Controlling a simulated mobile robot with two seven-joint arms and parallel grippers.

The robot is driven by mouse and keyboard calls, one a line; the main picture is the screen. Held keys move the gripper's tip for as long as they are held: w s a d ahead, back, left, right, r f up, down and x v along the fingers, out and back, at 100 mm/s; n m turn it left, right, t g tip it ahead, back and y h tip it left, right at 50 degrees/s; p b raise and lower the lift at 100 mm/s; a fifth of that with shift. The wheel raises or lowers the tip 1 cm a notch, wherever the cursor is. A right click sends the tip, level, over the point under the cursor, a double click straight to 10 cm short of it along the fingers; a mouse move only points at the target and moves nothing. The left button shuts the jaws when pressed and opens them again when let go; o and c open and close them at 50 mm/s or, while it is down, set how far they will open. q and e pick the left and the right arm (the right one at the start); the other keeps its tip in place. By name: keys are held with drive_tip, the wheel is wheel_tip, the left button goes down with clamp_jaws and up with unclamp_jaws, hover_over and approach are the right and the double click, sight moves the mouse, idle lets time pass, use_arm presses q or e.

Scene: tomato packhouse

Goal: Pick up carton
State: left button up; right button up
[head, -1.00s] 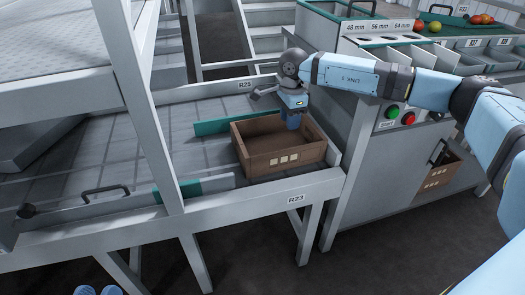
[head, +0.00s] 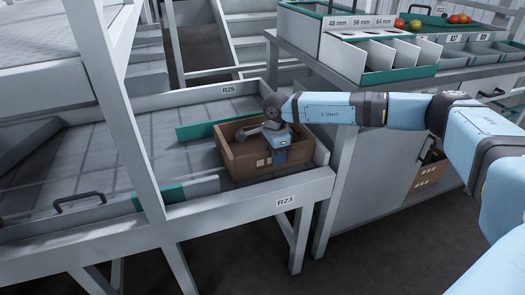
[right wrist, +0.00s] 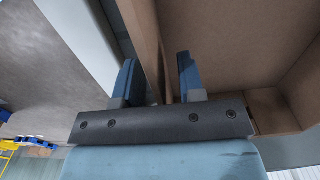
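The carton (head: 236,167) is an open brown box standing upright on the grey sorting table, near its right end, with pale squares on its front wall. It also shows in the right wrist view (right wrist: 225,45). My right gripper (head: 280,157) points down at the carton's front wall, towards its right side. In the right wrist view its two blue fingers (right wrist: 158,78) stand apart on either side of a carton wall, with a gap beside the wall. The carton's inside is partly hidden by my wrist. My left gripper is not in view.
A green strip (head: 208,129) stands behind the carton. A white frame post (head: 115,110) rises at the left, and the table's raised rim (head: 235,208) runs in front. A sizing bench (head: 395,55) with tomatoes (head: 416,23) stands at the right, with another carton (head: 431,170) below.

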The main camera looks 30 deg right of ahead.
drive_tip(key=shift+f, duration=0.4)
drive_tip(key=shift+r, duration=0.1)
clamp_jaws()
